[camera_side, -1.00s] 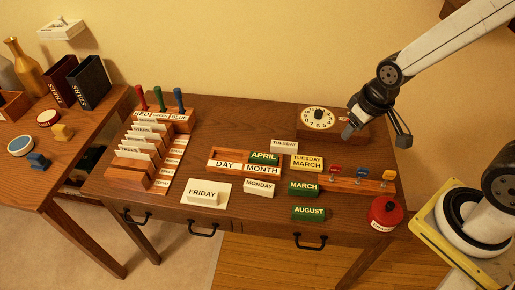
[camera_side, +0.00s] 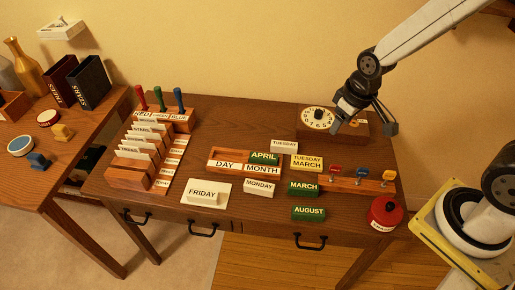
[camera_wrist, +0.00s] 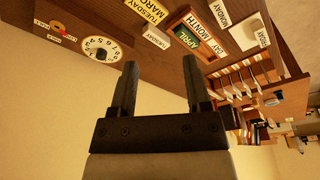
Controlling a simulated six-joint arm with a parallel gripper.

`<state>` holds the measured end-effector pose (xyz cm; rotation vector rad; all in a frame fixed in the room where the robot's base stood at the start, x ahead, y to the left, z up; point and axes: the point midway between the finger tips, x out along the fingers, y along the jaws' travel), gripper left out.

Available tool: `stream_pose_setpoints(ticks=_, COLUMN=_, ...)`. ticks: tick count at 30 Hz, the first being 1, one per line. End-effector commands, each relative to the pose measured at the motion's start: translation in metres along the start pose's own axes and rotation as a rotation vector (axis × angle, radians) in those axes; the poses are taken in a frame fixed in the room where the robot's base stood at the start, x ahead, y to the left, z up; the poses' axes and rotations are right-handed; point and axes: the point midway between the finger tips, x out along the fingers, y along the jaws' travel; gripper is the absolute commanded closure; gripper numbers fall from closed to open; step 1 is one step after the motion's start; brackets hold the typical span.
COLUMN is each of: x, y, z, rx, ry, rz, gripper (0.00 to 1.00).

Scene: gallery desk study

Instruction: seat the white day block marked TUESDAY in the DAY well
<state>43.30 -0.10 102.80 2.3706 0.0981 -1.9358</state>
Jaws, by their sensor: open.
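The white TUESDAY block (camera_side: 284,147) lies on the desk behind the wooden holder (camera_side: 212,167). It also shows in the wrist view (camera_wrist: 157,37). The holder's left well, marked DAY (camera_side: 227,155), looks empty. Its right well, marked MONTH, holds the green APRIL block (camera_side: 264,158). My gripper (camera_side: 364,130) is open and empty, in the air near the clock box at the back right, apart from the TUESDAY block. Its two fingers (camera_wrist: 160,85) stand apart in the wrist view with nothing between them.
The clock box (camera_side: 347,122) stands at the back right. A yellow TUESDAY MARCH card (camera_side: 307,163) lies right of the holder. White FRIDAY (camera_side: 203,193) and MONDAY (camera_side: 259,187) blocks and green MARCH (camera_side: 303,189) and AUGUST (camera_side: 308,213) blocks lie in front. A card rack (camera_side: 128,178) stands left.

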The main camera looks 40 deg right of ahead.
Motion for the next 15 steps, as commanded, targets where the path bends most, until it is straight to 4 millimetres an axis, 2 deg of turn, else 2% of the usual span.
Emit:
stream_pose_setpoints(ticks=6, x=0.025, y=0.006, z=-0.043, rx=-0.118, ry=-0.038, rz=-0.006, gripper=0.38)
stream_pose_setpoints(ticks=15, x=0.070, y=0.014, z=-0.094, rx=-0.290, ry=-0.086, rz=-0.021, gripper=0.38)
